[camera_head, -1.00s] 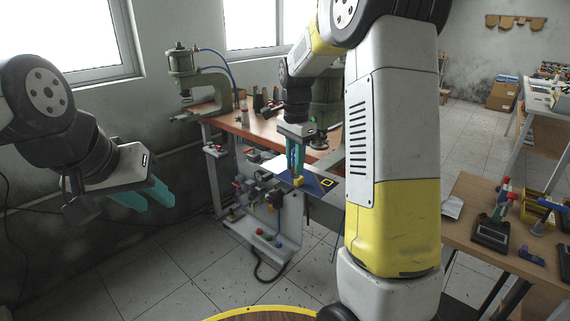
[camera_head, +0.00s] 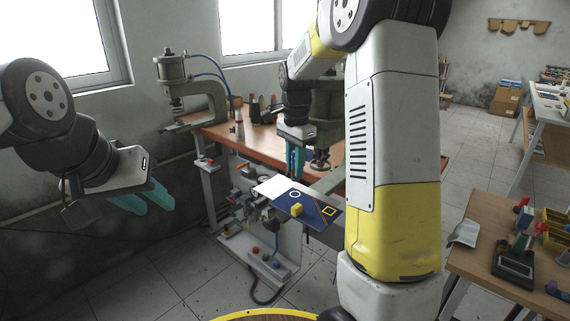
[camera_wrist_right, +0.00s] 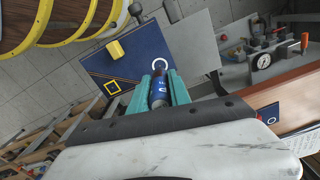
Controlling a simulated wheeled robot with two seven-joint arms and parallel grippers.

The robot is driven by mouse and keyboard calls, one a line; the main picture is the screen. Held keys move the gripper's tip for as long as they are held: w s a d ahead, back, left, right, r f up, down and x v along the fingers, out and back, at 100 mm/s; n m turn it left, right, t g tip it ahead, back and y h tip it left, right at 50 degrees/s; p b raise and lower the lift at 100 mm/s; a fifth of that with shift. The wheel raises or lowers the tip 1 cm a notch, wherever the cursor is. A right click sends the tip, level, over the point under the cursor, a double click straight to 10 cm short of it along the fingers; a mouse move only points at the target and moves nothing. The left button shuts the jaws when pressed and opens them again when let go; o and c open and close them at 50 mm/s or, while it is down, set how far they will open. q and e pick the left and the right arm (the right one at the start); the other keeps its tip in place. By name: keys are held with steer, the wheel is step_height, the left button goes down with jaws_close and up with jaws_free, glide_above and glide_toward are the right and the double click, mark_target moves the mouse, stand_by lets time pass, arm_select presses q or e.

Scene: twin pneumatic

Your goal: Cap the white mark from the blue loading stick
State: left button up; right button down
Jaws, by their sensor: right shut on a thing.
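The white mark is a ring (camera_head: 295,194) on a dark blue panel (camera_head: 312,208); the ring also shows in the right wrist view (camera_wrist_right: 160,63). My right gripper (camera_head: 295,172) is shut on the blue loading stick (camera_wrist_right: 158,92), a blue cylinder with a dark end and small white print. In the right wrist view the stick's end points towards the ring and appears close to it. I cannot tell whether they touch. My left gripper (camera_head: 148,202) is open and empty, out in the air at the left.
A yellow block (camera_head: 296,209) and a yellow square outline (camera_head: 329,211) are on the panel beside the ring. A white plate (camera_head: 270,187) adjoins it. A green-grey press (camera_head: 190,90) stands on the bench behind. A side table (camera_head: 490,235) with tools is at right.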

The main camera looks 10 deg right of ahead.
mark_target(295, 180)
steer(key=shift+f, duration=2.1)
steer(key=shift+f, duration=0.45)
stand_by(0.5)
steer(key=shift+r, duration=3.05)
steer(key=shift+s, duration=0.1)
